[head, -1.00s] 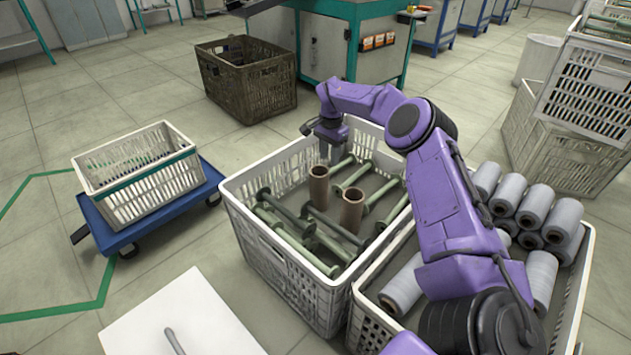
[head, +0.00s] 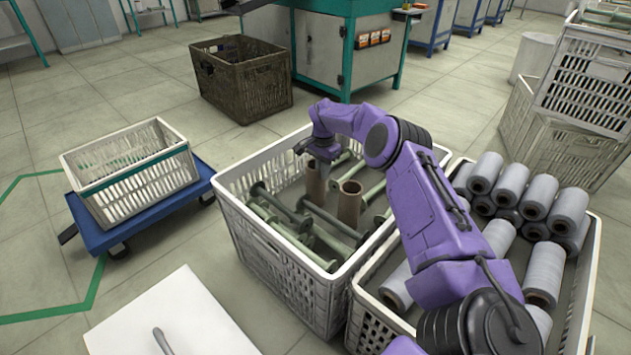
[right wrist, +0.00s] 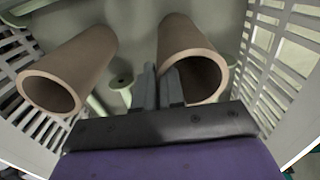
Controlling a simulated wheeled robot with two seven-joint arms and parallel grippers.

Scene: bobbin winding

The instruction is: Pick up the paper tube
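Two brown paper tubes stand upright in the white crate (head: 283,290), in the head view a left one (head: 314,186) and a right one (head: 349,205). My right gripper (head: 322,170) is low over the crate, at the top of the left tube. In the right wrist view, the fingers (right wrist: 158,84) are close together at the near rim of the right-hand tube (right wrist: 190,45). One finger overlaps its opening and the other is just outside. Whether they press on the wall is unclear. The other tube (right wrist: 75,65) is apart at left. My left gripper is out of view.
Several green bobbins (head: 325,218) lie around the tubes. A second crate (head: 368,325) with several grey yarn spools (head: 535,195) adjoins at right, under my right arm. A white basket on a blue cart (head: 150,200) stands at left, a brown crate (head: 245,85) behind.

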